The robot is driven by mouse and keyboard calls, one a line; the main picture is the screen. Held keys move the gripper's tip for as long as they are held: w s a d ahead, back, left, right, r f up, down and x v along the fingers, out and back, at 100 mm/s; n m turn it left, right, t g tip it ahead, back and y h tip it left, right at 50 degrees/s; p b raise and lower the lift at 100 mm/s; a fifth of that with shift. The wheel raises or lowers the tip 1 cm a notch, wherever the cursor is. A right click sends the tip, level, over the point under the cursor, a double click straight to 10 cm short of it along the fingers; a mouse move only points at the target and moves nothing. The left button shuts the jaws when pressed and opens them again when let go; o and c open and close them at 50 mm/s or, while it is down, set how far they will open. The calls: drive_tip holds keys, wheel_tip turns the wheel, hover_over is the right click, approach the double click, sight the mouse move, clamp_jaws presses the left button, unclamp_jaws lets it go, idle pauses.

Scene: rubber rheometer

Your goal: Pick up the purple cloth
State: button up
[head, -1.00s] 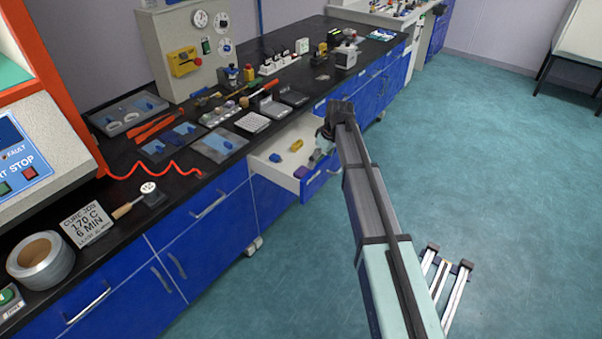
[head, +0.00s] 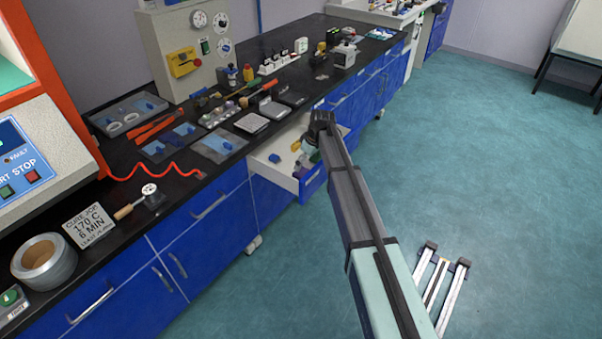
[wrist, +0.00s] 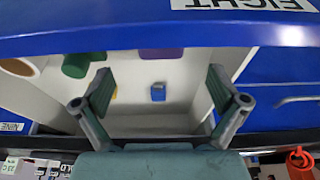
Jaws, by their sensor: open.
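In the wrist view, a purple patch, likely the purple cloth (wrist: 160,53), shows inside the open drawer, just behind the blue drawer front. Part of it is hidden by that front. My gripper (wrist: 160,90) is open and empty, its two fingers spread wide over the drawer. The purple patch lies between the finger directions but beyond the fingertips, toward the drawer front. In the head view, my gripper (head: 309,145) is over the drawer and too small to make out its fingers. The cloth is not clear there.
The open drawer (head: 271,176) also holds a blue item (wrist: 158,92), a green item (wrist: 82,65), a small yellow item (wrist: 113,94) and a tan round item (wrist: 18,67). The black counter (head: 190,190) beside it is crowded.

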sight(301, 171)
drive_tip(key=shift+p+x, duration=0.8)
drive_tip(key=shift+x, duration=2.1)
drive_tip(key=shift+s, duration=0.1)
drive_tip(key=c, duration=1)
